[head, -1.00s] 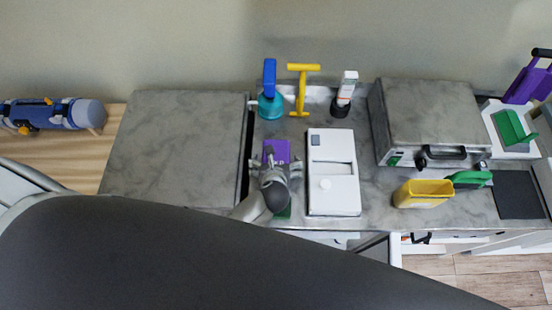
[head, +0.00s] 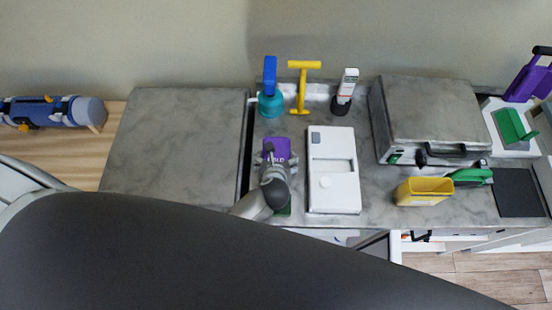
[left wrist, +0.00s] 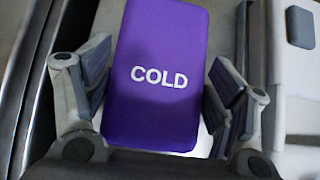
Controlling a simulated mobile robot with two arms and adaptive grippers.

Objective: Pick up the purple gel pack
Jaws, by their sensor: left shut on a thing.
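The purple gel pack (head: 277,148), marked COLD, is at my left gripper, beside the white box-like device on the grey counter. In the left wrist view the pack (left wrist: 160,110) fills the middle, with its face towards the camera. My left gripper (left wrist: 158,92) is shut on it, one finger along each long side. In the head view my left gripper (head: 274,160) covers the near part of the pack. I cannot tell whether the pack is clear of the surface below. My right gripper is not in view.
The white device (head: 333,190) stands close to the right of the pack. A teal-and-blue bottle (head: 270,100), a yellow T-shaped tool (head: 302,88) and a white-and-black device (head: 346,92) stand behind. A yellow container (head: 424,192) and a grey case (head: 432,115) are further right. The left counter (head: 170,145) is bare.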

